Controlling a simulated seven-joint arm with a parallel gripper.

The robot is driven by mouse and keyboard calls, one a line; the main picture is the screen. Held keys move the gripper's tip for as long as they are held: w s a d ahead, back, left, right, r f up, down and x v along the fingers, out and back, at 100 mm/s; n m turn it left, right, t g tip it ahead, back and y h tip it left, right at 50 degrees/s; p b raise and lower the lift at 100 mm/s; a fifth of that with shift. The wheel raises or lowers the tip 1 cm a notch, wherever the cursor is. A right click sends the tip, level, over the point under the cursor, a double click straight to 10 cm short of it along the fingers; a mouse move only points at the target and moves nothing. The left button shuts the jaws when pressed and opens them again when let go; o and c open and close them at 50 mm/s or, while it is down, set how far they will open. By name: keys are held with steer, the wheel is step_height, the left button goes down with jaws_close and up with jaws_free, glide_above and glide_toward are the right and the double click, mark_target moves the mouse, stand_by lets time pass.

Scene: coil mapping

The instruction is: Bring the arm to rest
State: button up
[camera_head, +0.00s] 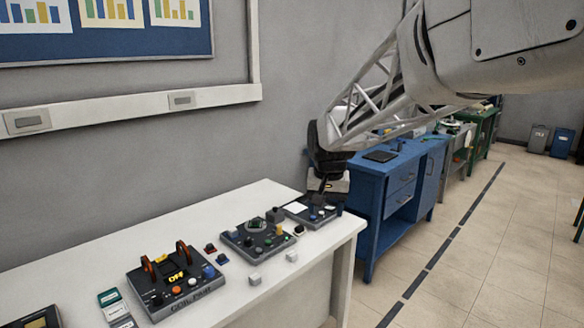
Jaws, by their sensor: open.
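My gripper (326,183) is at the lower end of my arm, above the far right corner of the white table (205,215). It is dark and small in this view. It hangs over the rightmost control box (298,212), and I cannot tell how close it is to it. I see nothing held in it. My arm comes in from the upper right, with a white lattice link running down to the gripper.
A control box with two red-brown levers (172,283) and a middle box with knobs (258,240) stand on the white table. Small white cubes (255,279) lie in front. A blue workbench (400,185) stands behind the table's right end. The tiled floor (480,255) is clear.

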steer(key=s+d+f, duration=0.1)
steer(key=s+d, duration=0.2)
steer(key=s, duration=0.8)
steer(key=s+d+f+n, duration=0.1)
steer(key=s+d+f, duration=0.1)
steer(key=s, duration=1)
steer(key=s+d+f+t, duration=0.1)
steer(key=s+d, duration=0.4)
steer(key=s, duration=0.6)
steer(key=shift+s+f, duration=0.35)
steer(key=shift+f, duration=0.15)
steer(key=shift+d, duration=0.1)
